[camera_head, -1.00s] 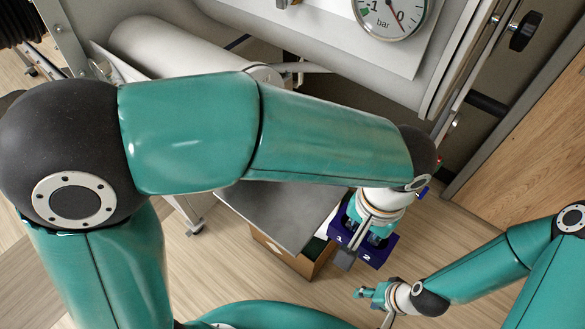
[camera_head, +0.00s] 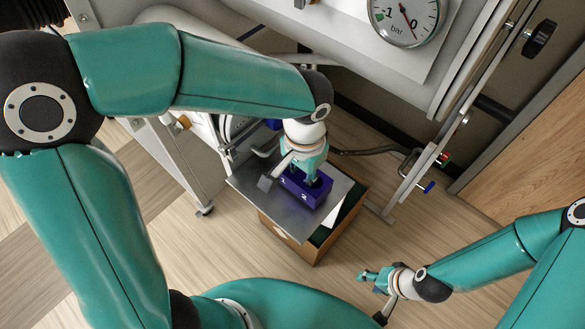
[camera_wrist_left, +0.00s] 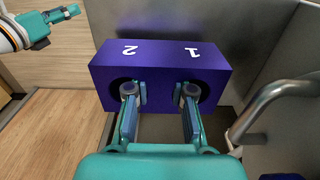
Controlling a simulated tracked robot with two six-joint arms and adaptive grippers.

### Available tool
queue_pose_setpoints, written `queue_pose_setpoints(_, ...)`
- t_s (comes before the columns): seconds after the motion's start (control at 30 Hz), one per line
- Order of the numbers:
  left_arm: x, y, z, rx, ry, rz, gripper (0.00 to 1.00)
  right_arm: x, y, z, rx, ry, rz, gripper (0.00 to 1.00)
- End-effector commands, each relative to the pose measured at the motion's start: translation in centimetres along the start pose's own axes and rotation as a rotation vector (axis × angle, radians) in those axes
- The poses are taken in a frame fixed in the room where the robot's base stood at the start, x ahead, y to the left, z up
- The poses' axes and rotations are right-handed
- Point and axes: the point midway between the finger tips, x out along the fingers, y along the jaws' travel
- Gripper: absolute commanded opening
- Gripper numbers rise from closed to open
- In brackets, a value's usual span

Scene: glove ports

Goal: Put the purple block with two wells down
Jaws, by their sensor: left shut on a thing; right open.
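The purple block (camera_head: 292,187) with the numbers 1 and 2 on one face is over the grey metal plate (camera_head: 256,204) in the head view. I cannot tell whether it touches the plate. My left gripper (camera_head: 312,174) is shut on the block from above. In the left wrist view the purple block (camera_wrist_left: 160,62) fills the upper middle, and the left fingertips (camera_wrist_left: 160,94) are at its two dark wells, one finger at each. My right gripper (camera_head: 368,277) is open and empty at the lower right, apart from the block.
The plate lies over a cardboard box (camera_head: 292,243) with a dark green inside, on the wooden floor. A pressure gauge (camera_head: 405,18) is on the grey housing above. A metal frame with a blue knob (camera_head: 428,187) stands right of the box. The floor between box and right gripper is clear.

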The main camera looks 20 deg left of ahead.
Motion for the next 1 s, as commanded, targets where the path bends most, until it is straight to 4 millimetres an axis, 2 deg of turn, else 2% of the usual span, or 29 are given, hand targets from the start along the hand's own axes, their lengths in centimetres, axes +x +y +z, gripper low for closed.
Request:
queue_pose_setpoints(0.17, -0.3, -2.7, 0.0, -0.006, 0.001, 0.001, 0.00, -1.0, -0.3, 0.0, 0.000, 0.000, 0.000, 0.47)
queue_pose_setpoints(0.3, 1.2, -2.7, 0.0, 0.001, -0.001, 0.000, 0.00, -1.1, -0.4, 0.0, 0.000, 0.000, 0.000, 0.47)
queue_pose_setpoints(0.67, 1.6, -2.6, -0.1, 0.000, 0.003, 0.000, 0.00, -0.8, -0.3, 0.0, 0.000, 0.000, 0.000, 0.47)
queue_pose_setpoints(0.7, 1.8, -2.6, 0.0, 0.000, 0.000, 0.000, 0.24, -0.8, -0.3, 0.0, 0.000, 0.000, 0.000, 0.47)
queue_pose_setpoints(0.77, 1.7, -2.6, 0.0, 0.000, 0.000, 0.000, 0.33, -0.9, -0.3, 0.0, 0.000, 0.000, 0.000, 0.47)
queue_pose_setpoints(1.0, 1.7, -2.6, 0.0, 0.000, 0.000, 0.000, 0.33, -0.9, -0.3, 0.0, 0.000, 0.000, 0.000, 0.47)
